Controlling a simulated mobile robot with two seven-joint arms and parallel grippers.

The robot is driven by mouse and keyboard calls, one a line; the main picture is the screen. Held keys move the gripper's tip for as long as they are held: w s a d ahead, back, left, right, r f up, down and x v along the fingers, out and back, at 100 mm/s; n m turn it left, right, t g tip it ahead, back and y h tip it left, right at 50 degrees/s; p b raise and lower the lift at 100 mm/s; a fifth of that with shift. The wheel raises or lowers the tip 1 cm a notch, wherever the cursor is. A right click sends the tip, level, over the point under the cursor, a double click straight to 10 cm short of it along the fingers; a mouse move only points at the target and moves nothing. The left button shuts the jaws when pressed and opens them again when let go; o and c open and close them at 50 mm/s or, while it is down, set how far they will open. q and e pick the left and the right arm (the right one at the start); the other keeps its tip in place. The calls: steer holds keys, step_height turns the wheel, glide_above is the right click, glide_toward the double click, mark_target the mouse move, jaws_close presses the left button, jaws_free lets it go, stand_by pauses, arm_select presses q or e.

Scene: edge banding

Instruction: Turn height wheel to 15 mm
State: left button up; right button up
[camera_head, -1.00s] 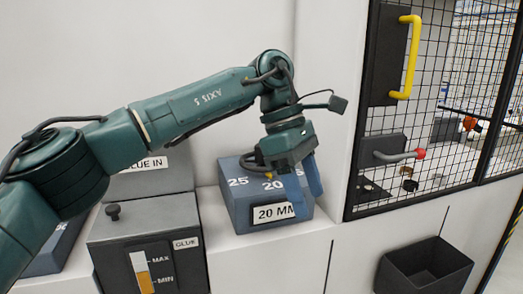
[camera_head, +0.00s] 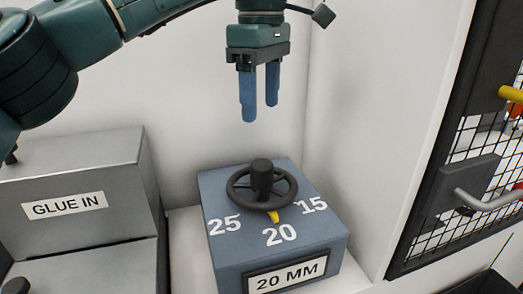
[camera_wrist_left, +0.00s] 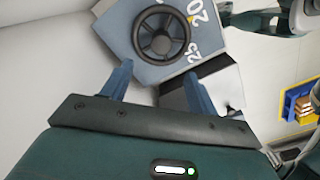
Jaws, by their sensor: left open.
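The height wheel (camera_head: 262,188) is a dark handwheel with a central knob on top of a blue-grey box (camera_head: 225,265). The box top is marked 25, 20 and 15, and its front label (camera_head: 286,275) reads 20 MM. A yellow pointer (camera_head: 274,216) at the wheel's near rim points at 20. My left gripper (camera_head: 260,105) is above the wheel, fingers down, open and empty, with a clear gap to the knob. In the left wrist view the wheel (camera_wrist_left: 161,34) shows beyond and between the two fingers (camera_wrist_left: 160,92). My right gripper is not in view.
A grey GLUE IN box (camera_head: 75,175) stands left of the wheel box. A white wall rises behind. At right are a mesh guard door (camera_head: 470,150) and a grey handle (camera_head: 485,200). The space between gripper and wheel is free.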

arm_select(q)
steer(key=b, duration=0.1)
glide_above(261, 163)
step_height(261, 163, down, 5)
steer(key=shift+s, duration=0.15)
step_height(261, 163, down, 7)
steer(key=shift+f, duration=0.55)
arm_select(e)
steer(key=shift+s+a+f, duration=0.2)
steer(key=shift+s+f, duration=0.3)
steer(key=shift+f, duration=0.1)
arm_select(q)
steer(key=c, duration=1)
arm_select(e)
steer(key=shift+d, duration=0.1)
